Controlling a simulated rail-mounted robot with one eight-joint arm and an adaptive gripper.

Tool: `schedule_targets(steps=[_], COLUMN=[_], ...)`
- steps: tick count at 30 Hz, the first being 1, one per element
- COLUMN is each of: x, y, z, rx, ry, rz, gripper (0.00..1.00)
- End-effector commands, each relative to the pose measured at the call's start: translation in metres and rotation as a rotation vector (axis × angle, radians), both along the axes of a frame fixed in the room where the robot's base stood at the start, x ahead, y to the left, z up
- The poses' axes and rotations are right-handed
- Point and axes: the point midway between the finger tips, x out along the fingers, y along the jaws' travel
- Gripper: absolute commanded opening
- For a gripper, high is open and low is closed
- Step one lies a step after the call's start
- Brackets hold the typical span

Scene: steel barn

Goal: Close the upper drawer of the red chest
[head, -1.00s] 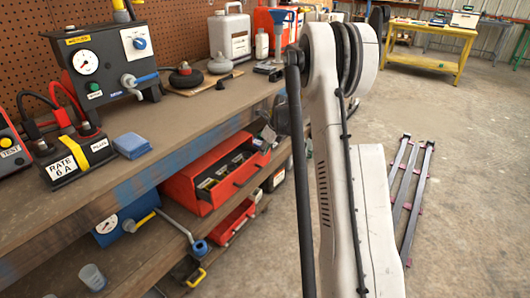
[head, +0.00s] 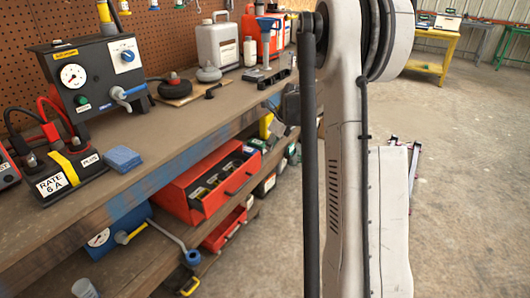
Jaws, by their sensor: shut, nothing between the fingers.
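The red chest (head: 184,200) is on the shelf under the workbench, left of my arm. Its upper drawer (head: 234,188) stands pulled out, and its divided inside with several dark and yellowish items shows from above. A dark handle is on the drawer's front. A lower red part with dark slots (head: 224,232) shows below it; I cannot tell whether it belongs to the chest. My white arm fills the right middle of the view. I cannot make out my gripper in this frame.
The workbench top (head: 165,150) overhangs the chest and carries a gauge box (head: 98,75), a blue block (head: 122,158) and jugs. A blue tank (head: 118,232) and a blue-ended lever (head: 192,257) lie left of the chest. Open concrete floor (head: 460,160) lies at right.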

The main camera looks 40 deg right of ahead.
Motion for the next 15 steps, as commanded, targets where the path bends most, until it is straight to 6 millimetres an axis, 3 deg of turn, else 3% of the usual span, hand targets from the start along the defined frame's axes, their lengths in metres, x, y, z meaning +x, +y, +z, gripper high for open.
schedule_targets(steps=[5, 10, 15], x=[-0.014, -0.041, -0.068], y=[0.012, 0.040, 0.067], z=[-0.011, -0.027, -0.031], rx=[0.032, 0.088, 0.128], ry=[-0.071, -0.221, -0.355], rz=[0.003, 0.002, -0.009], gripper=[0.00, 0.00, 0.00])
